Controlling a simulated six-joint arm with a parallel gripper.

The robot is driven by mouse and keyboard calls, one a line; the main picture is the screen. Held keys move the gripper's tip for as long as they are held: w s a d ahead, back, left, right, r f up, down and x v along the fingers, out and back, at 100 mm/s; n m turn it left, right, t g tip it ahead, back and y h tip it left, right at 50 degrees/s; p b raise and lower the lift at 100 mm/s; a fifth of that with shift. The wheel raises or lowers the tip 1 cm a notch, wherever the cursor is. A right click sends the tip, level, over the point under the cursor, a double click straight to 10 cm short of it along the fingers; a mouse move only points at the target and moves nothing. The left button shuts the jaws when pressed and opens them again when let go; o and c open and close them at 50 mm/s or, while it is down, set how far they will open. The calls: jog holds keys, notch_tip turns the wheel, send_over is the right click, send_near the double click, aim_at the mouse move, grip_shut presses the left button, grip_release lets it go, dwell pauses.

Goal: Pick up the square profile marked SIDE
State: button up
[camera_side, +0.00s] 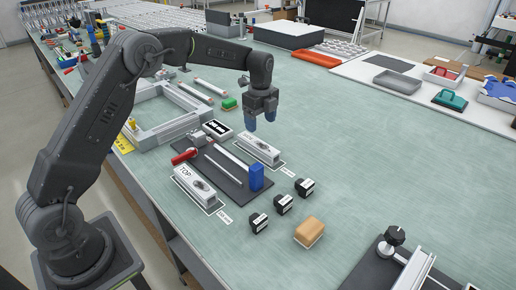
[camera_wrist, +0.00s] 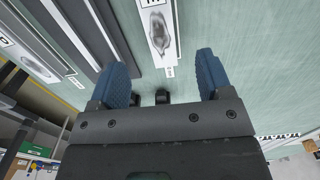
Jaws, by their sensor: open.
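The square profile marked SIDE (camera_side: 259,149) is a pale bar with a dark oval picture on its face. It lies on the bench to the right of a dark board in the side view. A similar profile marked TOP (camera_side: 196,186) lies on the board's near left side. My gripper (camera_side: 261,119) is open and empty, with blue fingertips, raised above the bench near the SIDE profile's upper end. In the wrist view, a pale profile (camera_wrist: 158,38) with an oval picture lies ahead between the open fingers; its label is cut off, so I cannot read which it is.
The dark board (camera_side: 222,172) holds a red-handled tool (camera_side: 184,156) and a blue block (camera_side: 256,177). Several black clamps (camera_side: 283,204) and a tan block (camera_side: 309,232) stand nearer. A metal frame (camera_side: 145,135) lies left. The bench right of my gripper is clear.

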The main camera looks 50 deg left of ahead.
aim_at(258, 143)
notch_tip(258, 143, down, 4)
jog(key=shift+f, duration=0.2)
jog(key=f, duration=0.2)
jog(key=a+f, duration=0.1)
jog(key=f, duration=0.1)
jog(key=shift+s, duration=0.15)
jog(key=shift+f, duration=0.6)
jog(key=shift+c, duration=0.3)
jog(key=c, duration=1)
jog(key=shift+r, duration=0.1)
